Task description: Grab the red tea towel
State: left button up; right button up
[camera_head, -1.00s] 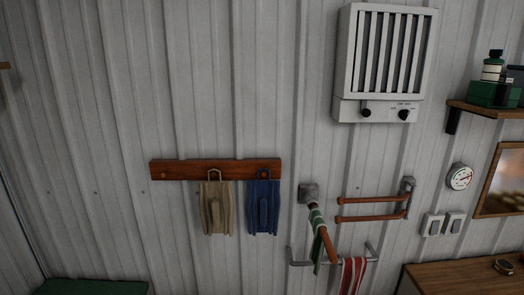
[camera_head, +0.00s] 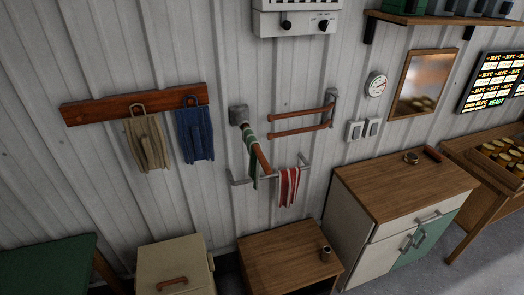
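The red tea towel (camera_head: 288,187), red with white stripes, hangs over a grey metal wall rail (camera_head: 240,181) in the middle of the head view. A green and white striped towel (camera_head: 251,154) hangs to its left over a wooden bar (camera_head: 263,159) that sticks out from the wall. Neither of my grippers shows in the view.
An empty two-bar wooden rack (camera_head: 300,131) is above the towel. A low wooden table (camera_head: 275,262) with a small cup (camera_head: 326,252) stands below. A cabinet (camera_head: 400,190) stands to the right, a beige box (camera_head: 172,255) to the left. Tan (camera_head: 146,143) and blue (camera_head: 195,135) cloths hang on hooks.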

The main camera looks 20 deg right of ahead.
aim_at(289, 178)
jog(key=k, duration=0.5)
jog(key=z, duration=1.7)
jog(key=i, duration=1.05)
jog(key=u, duration=2.05)
